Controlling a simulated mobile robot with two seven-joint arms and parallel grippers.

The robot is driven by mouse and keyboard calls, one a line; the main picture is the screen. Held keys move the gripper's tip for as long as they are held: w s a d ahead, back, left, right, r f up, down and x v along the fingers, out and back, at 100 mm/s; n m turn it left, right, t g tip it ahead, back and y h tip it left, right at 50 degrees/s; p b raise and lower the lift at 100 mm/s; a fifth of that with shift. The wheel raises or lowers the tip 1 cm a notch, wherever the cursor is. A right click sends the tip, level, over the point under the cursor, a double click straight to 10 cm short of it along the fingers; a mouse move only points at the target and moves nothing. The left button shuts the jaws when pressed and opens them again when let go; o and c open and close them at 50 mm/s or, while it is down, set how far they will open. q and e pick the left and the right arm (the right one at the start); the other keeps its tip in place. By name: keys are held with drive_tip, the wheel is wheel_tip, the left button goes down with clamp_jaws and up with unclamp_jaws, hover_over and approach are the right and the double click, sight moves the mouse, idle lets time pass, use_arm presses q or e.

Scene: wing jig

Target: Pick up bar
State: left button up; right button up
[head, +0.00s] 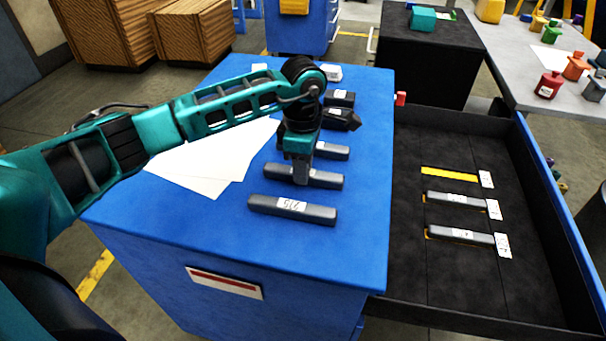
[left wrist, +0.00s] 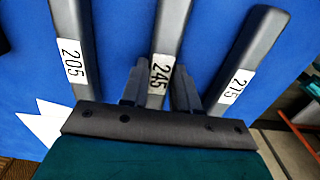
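Three dark grey bars with white labels lie side by side on the blue cabinet top (head: 225,232). The nearest bar (head: 262,204) shows in the left wrist view (left wrist: 245,60) at the right. The middle bar (head: 325,180), labelled 245 (left wrist: 170,30), is under my left gripper (head: 301,180). The far bar (head: 338,152), labelled 205 (left wrist: 72,35), lies behind. In the left wrist view my left gripper's fingers (left wrist: 158,90) are apart, one on each side of the 245 bar. A firm hold does not show. My right gripper is out of view.
An open drawer with black foam (head: 400,220) is at the right, with two bars in slots (head: 455,200) (head: 460,235) and a bare yellow slot (head: 449,174). White paper (head: 205,165) and black blocks (head: 341,118) lie on the cabinet top.

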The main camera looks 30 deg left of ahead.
use_arm(q)
clamp_jaws()
drive_tip(key=shift+w+r, duration=0.1)
drive_tip(key=shift+r, duration=0.1)
